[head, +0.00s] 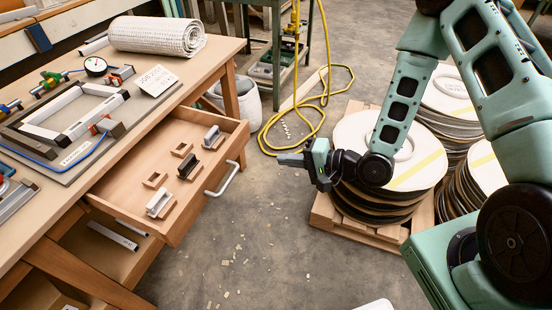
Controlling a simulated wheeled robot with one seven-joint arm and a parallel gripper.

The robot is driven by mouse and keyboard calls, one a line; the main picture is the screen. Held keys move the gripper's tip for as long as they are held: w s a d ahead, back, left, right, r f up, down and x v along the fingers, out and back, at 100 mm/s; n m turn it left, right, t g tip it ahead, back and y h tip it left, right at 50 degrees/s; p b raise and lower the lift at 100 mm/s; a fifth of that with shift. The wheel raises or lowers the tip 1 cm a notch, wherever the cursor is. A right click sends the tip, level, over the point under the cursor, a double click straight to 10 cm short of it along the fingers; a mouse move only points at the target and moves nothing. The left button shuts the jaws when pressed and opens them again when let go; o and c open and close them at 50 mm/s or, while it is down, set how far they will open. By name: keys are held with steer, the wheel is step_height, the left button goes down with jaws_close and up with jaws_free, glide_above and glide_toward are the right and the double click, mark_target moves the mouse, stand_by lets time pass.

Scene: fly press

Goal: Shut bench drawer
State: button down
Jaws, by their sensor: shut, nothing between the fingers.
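The bench drawer (134,185) is a light wooden drawer pulled well out from under the bench top, on its right side. A curved grey bar handle (226,179) is on its front. Inside the drawer lie small metal clamp-like parts (188,166) and small wooden blocks (154,180). My gripper (282,158) is shut and empty, pointing left. It is in the air to the right of the drawer front, apart from the handle. My arm reaches in from the right.
The workbench (191,76) holds a rolled mat, a dial gauge and a metal frame. Disc stacks on pallets (331,222) stand below and behind my arm. A yellow hose (322,101) and a white bucket (240,97) are further back. Bare floor with scraps lies right of the drawer.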

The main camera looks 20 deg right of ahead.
mark_target(172, 140)
steer(key=x, duration=0.8)
steer(key=r+x, duration=0.1)
steer(key=x, duration=0.3)
steer(key=shift+w+a+f, duration=0.1)
steer(key=shift+w+a, duration=0.2)
steer(key=shift+a, duration=0.05)
steer(key=shift+a, duration=0.1)
steer(key=w+a+b, duration=0.2)
steer(key=w+a, duration=0.3)
steer(key=a, duration=0.1)
steer(key=w+a+b, duration=0.3)
steer(key=w+a, duration=0.2)
steer(key=a, duration=0.1)
steer(key=w+a+b, duration=0.2)
steer(key=w+a, duration=0.3)
steer(key=a, duration=0.2)
steer(key=shift+b, duration=0.35)
steer(key=shift+w+a, duration=0.2)
steer(key=shift+a, duration=0.05)
steer(key=shift+w+a, duration=0.1)
steer(key=shift+a, duration=0.05)
steer(key=shift+r, duration=0.25)
